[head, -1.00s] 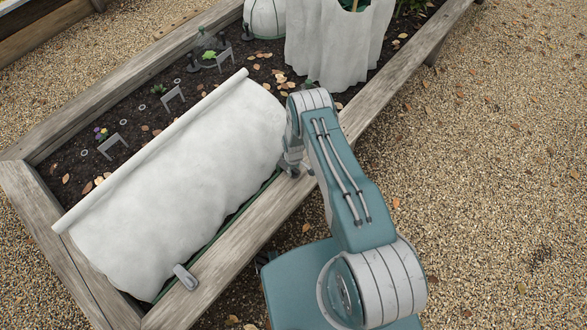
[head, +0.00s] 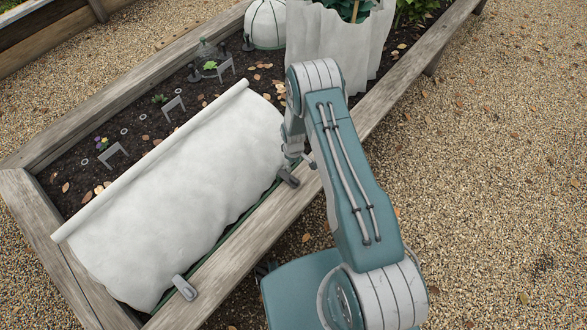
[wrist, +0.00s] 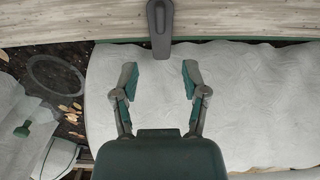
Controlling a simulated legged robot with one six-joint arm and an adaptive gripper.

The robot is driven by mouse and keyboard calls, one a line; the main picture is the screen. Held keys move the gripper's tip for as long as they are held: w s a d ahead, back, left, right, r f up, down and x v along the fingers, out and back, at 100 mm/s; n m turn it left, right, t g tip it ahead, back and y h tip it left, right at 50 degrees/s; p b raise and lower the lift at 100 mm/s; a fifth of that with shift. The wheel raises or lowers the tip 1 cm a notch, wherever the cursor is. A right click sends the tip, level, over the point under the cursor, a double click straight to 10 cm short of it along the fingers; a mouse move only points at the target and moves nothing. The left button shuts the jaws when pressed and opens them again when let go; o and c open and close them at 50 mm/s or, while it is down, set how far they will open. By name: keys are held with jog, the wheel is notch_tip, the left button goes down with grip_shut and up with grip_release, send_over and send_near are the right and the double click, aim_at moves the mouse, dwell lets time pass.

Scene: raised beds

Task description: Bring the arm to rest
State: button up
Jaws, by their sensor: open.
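My arm (head: 345,175) reaches from my body over the near plank of the raised bed, its elbow bent high. My gripper (wrist: 160,80) is open and empty in the wrist view, its two fingers apart above the white fleece cover (wrist: 240,95). A grey clip (wrist: 160,28) sits on the plank just beyond the fingertips, apart from them. In the head view the same clip (head: 288,177) shows just below the wrist, at the cover's right end. The gripper's fingers are mostly hidden behind the arm there.
A second grey clip (head: 185,288) holds the cover near its front end. A white cloche (head: 266,25), a fleece-wrapped plant (head: 345,50) and small grey markers (head: 174,105) stand in the bed. Open gravel (head: 490,190) lies to the right.

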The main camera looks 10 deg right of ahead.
jog(key=shift+r, duration=0.2)
dwell(0.4)
notch_tip(320, 180, up, 28)
jog(key=w+m+t, duration=0.1)
jog(key=m+t, duration=0.1)
jog(key=s+r+m+t, duration=0.1)
jog(key=s+r, duration=0.3)
jog(key=r, duration=0.4)
jog(key=s+r+m, duration=0.1)
jog(key=s+r, duration=0.4)
jog(key=r, duration=0.4)
jog(key=s+r+m+t, duration=0.1)
jog(key=s+r, duration=0.3)
jog(key=s, duration=0.6)
jog(key=s+r+m+t, duration=0.1)
jog(key=s+r, duration=0.3)
jog(key=s, duration=0.6)
jog(key=shift+d+r+m+t, duration=0.25)
jog(key=shift+r+m+t, duration=0.1)
jog(key=shift+m, duration=0.35)
